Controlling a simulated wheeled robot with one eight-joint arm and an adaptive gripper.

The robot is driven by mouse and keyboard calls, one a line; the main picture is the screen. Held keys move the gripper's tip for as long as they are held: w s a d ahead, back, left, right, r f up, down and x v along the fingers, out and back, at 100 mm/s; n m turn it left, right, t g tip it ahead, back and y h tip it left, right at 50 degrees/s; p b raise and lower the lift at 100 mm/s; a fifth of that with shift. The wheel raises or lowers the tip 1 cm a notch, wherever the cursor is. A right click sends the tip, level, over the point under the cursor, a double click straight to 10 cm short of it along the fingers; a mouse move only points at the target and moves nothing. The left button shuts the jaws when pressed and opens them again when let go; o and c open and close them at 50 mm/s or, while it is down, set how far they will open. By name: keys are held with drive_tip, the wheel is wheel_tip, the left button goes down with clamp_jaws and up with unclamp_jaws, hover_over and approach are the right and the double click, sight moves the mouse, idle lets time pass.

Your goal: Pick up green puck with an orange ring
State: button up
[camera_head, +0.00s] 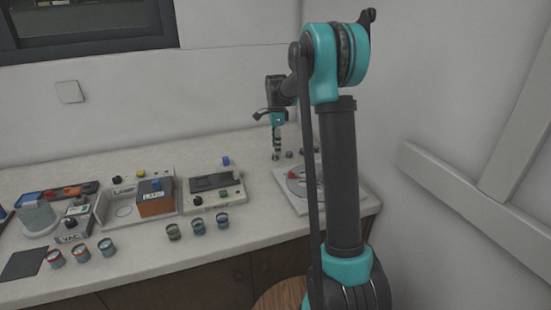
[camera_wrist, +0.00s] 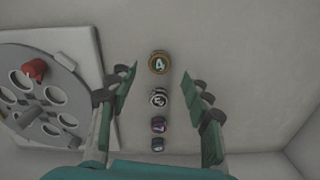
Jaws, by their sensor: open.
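In the wrist view several small round pucks lie in a row on the pale counter. The puck at the top of the row has an orange ring and a number 4 (camera_wrist: 159,63); its base colour is dark and its green is hard to make out. Below it are a black-and-white puck (camera_wrist: 159,99), a purple puck (camera_wrist: 158,124) and a teal puck (camera_wrist: 157,144). My gripper (camera_wrist: 160,82) is open and empty, its fingers on either side of the row. In the head view my gripper (camera_head: 276,157) points down above the back of the counter, near the tiny pucks.
In the head view, jars (camera_head: 197,226), an orange-and-black box (camera_head: 155,198) and other devices stand farther left. The wall is close behind.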

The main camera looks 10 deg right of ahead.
drive_tip(key=shift+a+f, duration=0.15)
drive_tip(key=shift+f, duration=1.65)
drive_tip(key=c, duration=1)
drive_tip(key=shift+r, duration=0.1)
wheel_tip(320, 180, up, 20)
drive_tip(key=shift+f, duration=0.1)
